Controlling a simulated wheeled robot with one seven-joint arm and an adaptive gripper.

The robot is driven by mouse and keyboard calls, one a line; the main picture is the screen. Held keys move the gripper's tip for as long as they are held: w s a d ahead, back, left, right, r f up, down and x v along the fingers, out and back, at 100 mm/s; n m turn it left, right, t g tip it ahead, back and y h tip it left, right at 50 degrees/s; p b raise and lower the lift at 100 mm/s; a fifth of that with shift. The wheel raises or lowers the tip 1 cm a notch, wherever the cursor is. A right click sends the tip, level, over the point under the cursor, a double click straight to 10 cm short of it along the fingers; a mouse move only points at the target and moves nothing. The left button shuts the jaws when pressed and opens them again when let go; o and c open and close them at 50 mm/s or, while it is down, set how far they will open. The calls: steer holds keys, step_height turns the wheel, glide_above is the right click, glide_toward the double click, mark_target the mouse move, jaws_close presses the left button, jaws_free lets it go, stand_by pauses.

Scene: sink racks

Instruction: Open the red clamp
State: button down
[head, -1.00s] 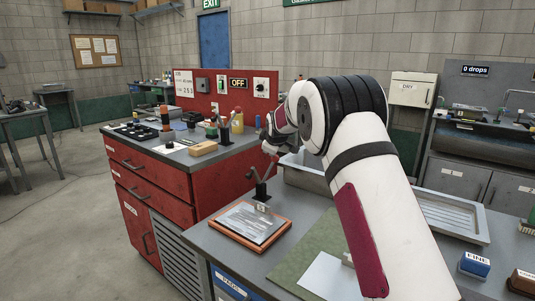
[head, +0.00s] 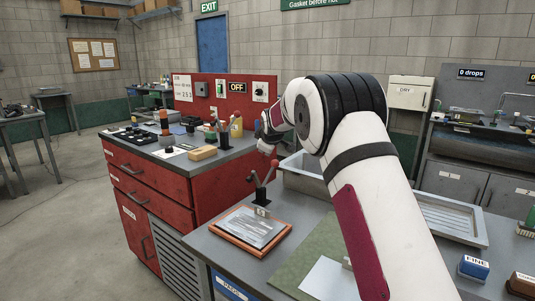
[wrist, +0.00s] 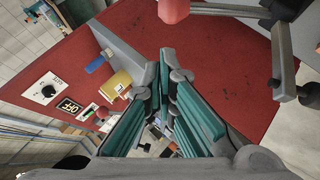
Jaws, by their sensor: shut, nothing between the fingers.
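The red clamp (head: 262,194) stands at the back edge of a wood-framed plate (head: 226,236) on the near bench. It has a dark base and a red-tipped handle (head: 273,166) that leans up and to the right; a thinner bar leans up to the left. In the wrist view the rounded red handle tip (wrist: 173,10) is at the top edge, with its grey bar and dark clamp parts at the upper right. My gripper (wrist: 166,60) is shut and empty, its teal fingers below the red tip and apart from it. In the head view my gripper (head: 266,147) is just above the clamp, partly hidden by my arm.
A red cabinet (head: 140,186) with bottles, a wooden block (head: 203,153) and a red panel reading OFF (head: 237,87) stands behind. A sink (head: 303,174) and drain tray (head: 455,218) lie to the right. A green mat (head: 310,255) is at the front.

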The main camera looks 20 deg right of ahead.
steer(key=s+a+r+m+g+p, duration=0.15)
steer(key=s+r, duration=0.45)
steer(key=s, duration=0.6)
steer(key=s+a+r+m+p, duration=0.1)
steer(key=s+r+m+p, duration=0.15)
steer(key=s+r, duration=0.65)
steer(key=s+a+r+m+g+p, duration=0.1)
steer(key=s+r+p, duration=0.15)
steer(key=s, duration=1.25)
steer(key=s+a+f+m+g+p, duration=0.1)
steer(key=s+f+m+p, duration=0.1)
steer(key=s, duration=1.3)
steer(key=s+a+f+m+g+y+p, duration=0.1)
steer(key=s+a+f+m+g+p, duration=0.1)
steer(key=s, duration=1.4)
steer(key=shift+m+p, duration=0.45)
steer(key=shift+m, duration=0.05)
steer(key=shift+g, duration=0.25)
